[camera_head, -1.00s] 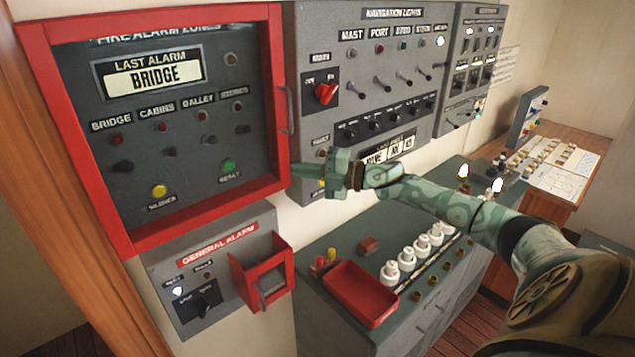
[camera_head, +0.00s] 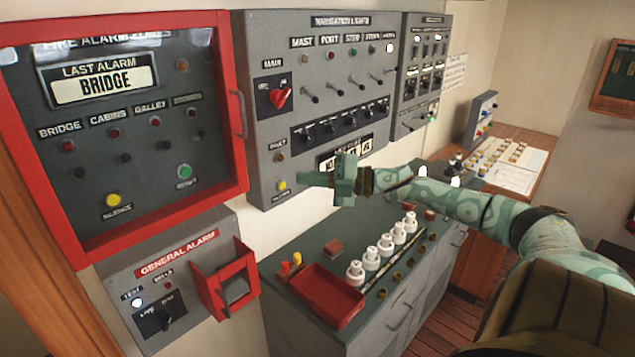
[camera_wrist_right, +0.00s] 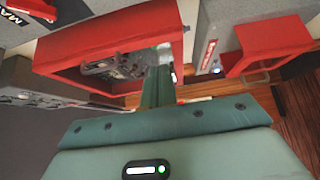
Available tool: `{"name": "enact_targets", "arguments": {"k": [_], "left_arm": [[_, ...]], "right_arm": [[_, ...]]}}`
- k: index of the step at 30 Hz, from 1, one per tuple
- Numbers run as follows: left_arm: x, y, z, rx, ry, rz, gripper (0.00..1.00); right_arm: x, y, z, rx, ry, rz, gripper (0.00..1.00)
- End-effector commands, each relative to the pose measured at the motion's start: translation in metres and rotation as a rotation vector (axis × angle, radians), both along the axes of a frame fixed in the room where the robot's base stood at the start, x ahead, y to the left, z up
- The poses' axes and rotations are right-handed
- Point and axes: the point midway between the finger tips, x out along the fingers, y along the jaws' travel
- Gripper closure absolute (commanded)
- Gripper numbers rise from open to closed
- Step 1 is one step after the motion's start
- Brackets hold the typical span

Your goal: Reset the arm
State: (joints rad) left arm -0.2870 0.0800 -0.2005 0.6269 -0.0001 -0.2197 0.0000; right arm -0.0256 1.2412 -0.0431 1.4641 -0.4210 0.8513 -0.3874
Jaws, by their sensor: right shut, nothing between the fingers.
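My right gripper (camera_head: 308,180) is shut and empty. Its arm comes in from the right, and its fingers point left, in front of the lower navigation lights panel. In the right wrist view its fingers (camera_wrist_right: 158,88) show together, pointing toward the red-framed fire alarm panel. That panel (camera_head: 240,160) hangs at the left in the head view, with a handle on its right side; its red frame also shows in the wrist view (camera_wrist_right: 120,30). A green reset button (camera_head: 184,171) and a yellow silence button (camera_head: 113,200) sit inside the frame. My left gripper is not in view.
The navigation lights panel (camera_head: 300,60) is on the wall behind my gripper. The general alarm box (camera_head: 190,300) with a red guard (camera_head: 225,280) is at lower left. A console (camera_head: 300,240) below carries a red tray (camera_head: 318,293) and several white knobs (camera_head: 384,243).

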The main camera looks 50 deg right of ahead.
Motion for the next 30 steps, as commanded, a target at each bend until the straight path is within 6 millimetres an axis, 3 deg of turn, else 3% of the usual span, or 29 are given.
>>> {"name": "enact_targets", "arguments": {"k": [6, 14, 17, 20, 23, 27, 30], "left_arm": [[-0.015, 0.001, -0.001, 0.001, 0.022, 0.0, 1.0], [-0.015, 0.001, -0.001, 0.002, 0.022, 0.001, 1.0], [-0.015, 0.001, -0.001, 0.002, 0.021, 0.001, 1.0], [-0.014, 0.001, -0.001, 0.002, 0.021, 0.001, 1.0], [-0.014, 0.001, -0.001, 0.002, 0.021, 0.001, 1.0], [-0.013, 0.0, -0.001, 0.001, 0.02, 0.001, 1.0], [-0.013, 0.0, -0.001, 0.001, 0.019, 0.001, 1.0]], "right_arm": [[-0.012, -0.012, 0.0, -0.001, 0.001, 0.0, 1.0], [-0.013, -0.012, 0.0, 0.001, 0.001, 0.0, 1.0], [-0.012, -0.006, -0.012, 0.013, 0.012, -0.022, 1.0], [-0.01, 0.012, -0.048, 0.051, 0.049, -0.101, 1.0], [-0.014, 0.045, -0.1, 0.115, 0.122, -0.245, 1.0], [-0.04, 0.094, -0.165, 0.215, 0.276, -0.508, 1.0], [-0.071, 0.123, -0.193, 0.274, 0.402, -0.696, 1.0]]}}
